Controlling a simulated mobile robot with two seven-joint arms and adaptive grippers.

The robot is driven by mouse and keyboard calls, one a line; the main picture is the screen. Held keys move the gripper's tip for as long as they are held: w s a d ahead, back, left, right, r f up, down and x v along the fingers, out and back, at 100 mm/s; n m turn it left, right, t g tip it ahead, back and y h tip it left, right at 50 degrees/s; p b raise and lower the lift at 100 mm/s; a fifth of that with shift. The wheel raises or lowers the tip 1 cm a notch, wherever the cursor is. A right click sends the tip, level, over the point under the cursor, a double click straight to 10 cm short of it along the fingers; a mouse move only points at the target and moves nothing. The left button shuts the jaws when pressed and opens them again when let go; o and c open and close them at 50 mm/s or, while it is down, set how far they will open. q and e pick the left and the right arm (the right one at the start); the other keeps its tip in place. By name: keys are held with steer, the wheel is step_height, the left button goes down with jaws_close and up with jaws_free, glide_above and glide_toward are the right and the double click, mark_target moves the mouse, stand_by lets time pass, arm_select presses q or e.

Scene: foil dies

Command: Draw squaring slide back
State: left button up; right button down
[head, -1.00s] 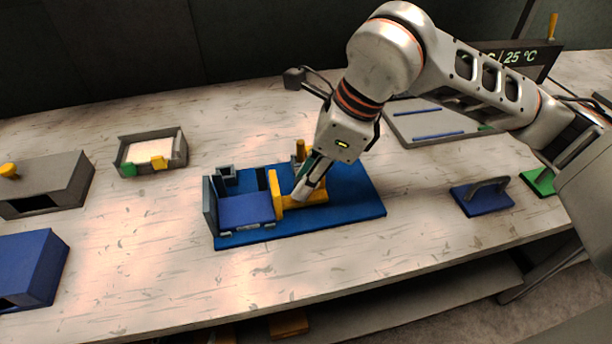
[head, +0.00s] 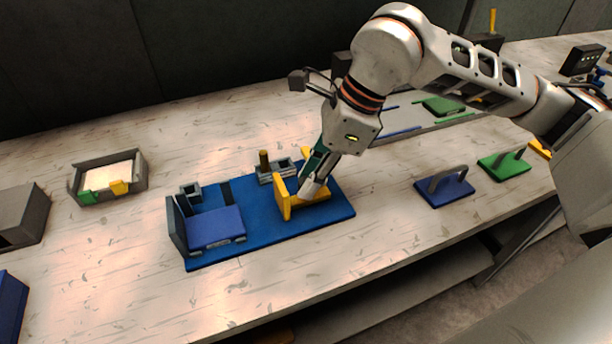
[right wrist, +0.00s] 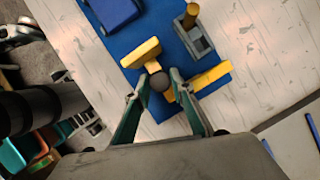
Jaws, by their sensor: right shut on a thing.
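The yellow squaring slide (head: 284,200) sits on the blue base plate (head: 250,219), toward its right end. It also shows in the right wrist view (right wrist: 141,53). A clear strip of blue plate lies between its upright face and the blue block (head: 215,228) at the plate's left end. My right gripper (head: 308,193) is shut on the slide's dark round knob (right wrist: 159,82), which shows between the fingertips in the right wrist view. A grey bracket with a brown-yellow post (head: 264,161) stands at the plate's back edge. My left gripper is not in view.
A grey tray (head: 142,182) with a green and a yellow piece stands at the back left. A blue handled block (head: 444,190) and a green handled block (head: 504,164) stand to the right. The table front is clear.

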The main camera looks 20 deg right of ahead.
steer(key=c, duration=1.8)
jaws_free()
steer(key=shift+d, duration=0.25)
steer(key=shift+o, duration=0.2)
steer(key=v, duration=1.2)
steer(key=shift+s, duration=0.1)
